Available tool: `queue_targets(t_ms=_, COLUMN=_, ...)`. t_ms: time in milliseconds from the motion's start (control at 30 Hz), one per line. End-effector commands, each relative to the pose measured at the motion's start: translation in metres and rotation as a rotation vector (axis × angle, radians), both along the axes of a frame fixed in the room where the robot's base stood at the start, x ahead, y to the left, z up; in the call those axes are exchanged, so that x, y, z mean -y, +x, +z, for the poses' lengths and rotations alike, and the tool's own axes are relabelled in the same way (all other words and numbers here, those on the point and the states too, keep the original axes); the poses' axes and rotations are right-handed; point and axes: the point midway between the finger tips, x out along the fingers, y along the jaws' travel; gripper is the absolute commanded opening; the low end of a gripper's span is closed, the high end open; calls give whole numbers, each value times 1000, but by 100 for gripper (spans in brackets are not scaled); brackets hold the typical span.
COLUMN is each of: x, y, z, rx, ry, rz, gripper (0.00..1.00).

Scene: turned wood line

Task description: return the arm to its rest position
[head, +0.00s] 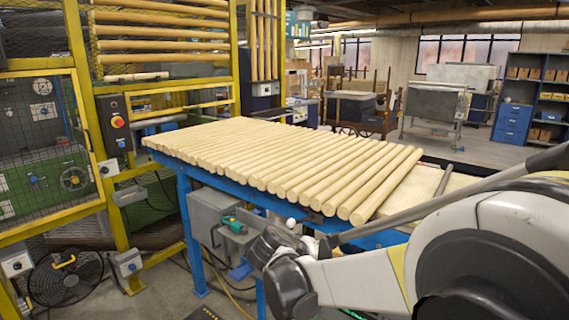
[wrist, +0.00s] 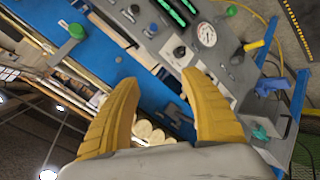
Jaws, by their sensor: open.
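My gripper (wrist: 160,80) shows in the wrist view with two yellow fingers spread apart. Nothing is held between them. Behind the fingers is a control panel (wrist: 150,60) with knobs, green displays and a round gauge (wrist: 206,34). Pale round wood ends (wrist: 150,132) show low between the fingers, farther off. In the head view my white and dark arm (head: 480,245) is bent across the lower right, in front of the blue-framed table. The fingers cannot be made out in the head view.
Many turned wood rods (head: 280,165) lie side by side on the blue-framed table (head: 187,220). A grey box (head: 212,215) hangs beneath it. A yellow mesh guard (head: 40,150) stands left, with a black fan (head: 65,275) on the floor. Blue shelves (head: 535,100) stand at the far right.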

Motion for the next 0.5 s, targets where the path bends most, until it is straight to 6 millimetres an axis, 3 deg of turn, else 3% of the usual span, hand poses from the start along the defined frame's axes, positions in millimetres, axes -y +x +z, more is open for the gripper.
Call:
queue_targets(t_ms=33, x=18, y=-18, z=11, rx=-21, ry=42, rz=-7, gripper=53)
queue_targets(t_ms=200, x=60, y=-82, z=35, rx=-79, ry=203, rz=-10, gripper=53)
queue_targets(t_ms=333, x=80, y=-136, z=43, rx=-98, ry=332, rz=-14, gripper=53)
queue_targets(t_ms=500, x=92, y=-206, z=42, rx=-88, ry=499, rz=-18, gripper=53)
